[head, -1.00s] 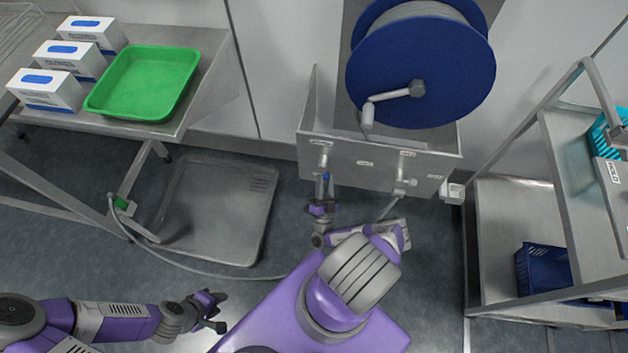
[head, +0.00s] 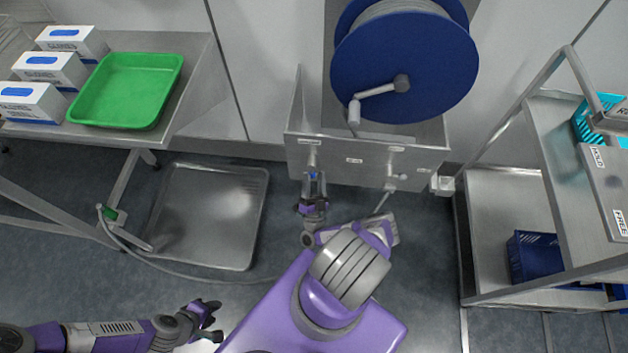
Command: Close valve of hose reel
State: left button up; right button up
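The hose reel (head: 415,75) has a blue disc and a grey crank, and stands behind a metal panel. A pipe fitting (head: 311,155) sticks out of the panel's left side, with a small blue part (head: 313,175) at its lower end, which looks like a valve handle. My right gripper (head: 313,182) is at this blue part, one finger on each side. I cannot tell whether the fingers touch it. A second fitting (head: 395,178) with a pale handle is on the panel's right, with a hose below. My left gripper (head: 215,322) is open and empty above the floor.
A green tray (head: 127,90) and several white boxes (head: 50,70) stand on the left table. A metal tray (head: 208,220) lies on the floor, with a grey hose (head: 190,274) curving past it. A metal rack (head: 515,195) with a blue crate (head: 535,256) stands at the right.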

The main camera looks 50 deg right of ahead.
aim_at(314, 166)
jog(key=shift+r, duration=0.15)
notch_tip(314, 166, up, 10)
jog(key=p, duration=0.4)
dwell(0.5)
